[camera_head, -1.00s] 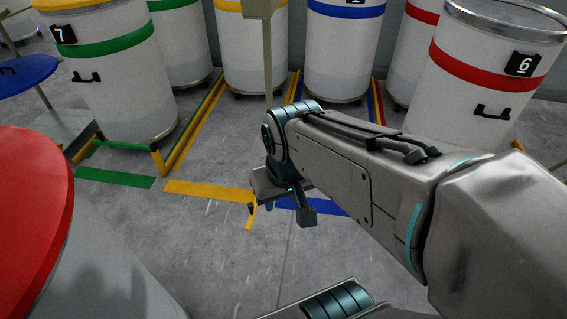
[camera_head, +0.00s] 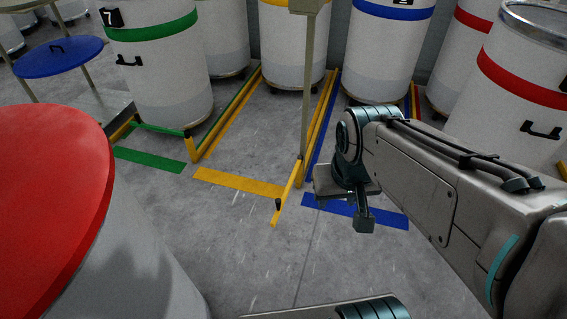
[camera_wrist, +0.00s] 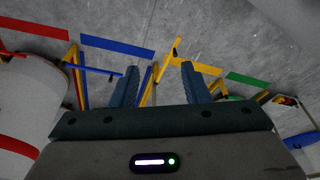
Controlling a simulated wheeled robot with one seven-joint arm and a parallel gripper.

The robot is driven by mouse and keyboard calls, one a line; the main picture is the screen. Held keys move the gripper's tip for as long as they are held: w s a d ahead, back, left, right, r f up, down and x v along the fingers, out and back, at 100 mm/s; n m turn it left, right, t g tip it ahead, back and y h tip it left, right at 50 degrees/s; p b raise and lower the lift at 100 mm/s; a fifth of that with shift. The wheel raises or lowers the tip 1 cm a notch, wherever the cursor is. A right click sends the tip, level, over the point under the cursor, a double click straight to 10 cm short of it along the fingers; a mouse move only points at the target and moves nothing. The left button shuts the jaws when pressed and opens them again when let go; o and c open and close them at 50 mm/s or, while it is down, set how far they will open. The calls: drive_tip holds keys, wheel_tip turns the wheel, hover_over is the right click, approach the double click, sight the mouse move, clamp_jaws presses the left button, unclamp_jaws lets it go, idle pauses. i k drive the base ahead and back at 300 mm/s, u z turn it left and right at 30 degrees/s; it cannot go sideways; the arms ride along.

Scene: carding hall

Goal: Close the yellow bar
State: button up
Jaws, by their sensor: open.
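The yellow bar (camera_head: 286,200) is a thin low bar with a black handle (camera_head: 278,204). It stands swung out from the yellow post at the bay's front right corner and points toward me, over the right end of the yellow floor strip. The bay mouth is open. In the wrist view the yellow bar (camera_wrist: 176,46) lies beyond and between my fingertips. My gripper (camera_head: 358,205) is just right of the bar, over the blue floor strip, apart from it. In the wrist view my gripper (camera_wrist: 160,80) is open and empty.
A yellow-banded drum (camera_head: 290,50) stands inside the bay. A tan upright post (camera_head: 306,90) rises by the bay's right rail. The neighbouring green bar (camera_head: 160,128) lies across its bay. A red-lidded drum (camera_head: 50,170) is close on the left. The floor in front is clear.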

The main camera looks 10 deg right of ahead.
sight(279, 203)
drive_tip(key=u, duration=0.65)
drive_tip(key=i, duration=1)
drive_tip(key=z, duration=0.3)
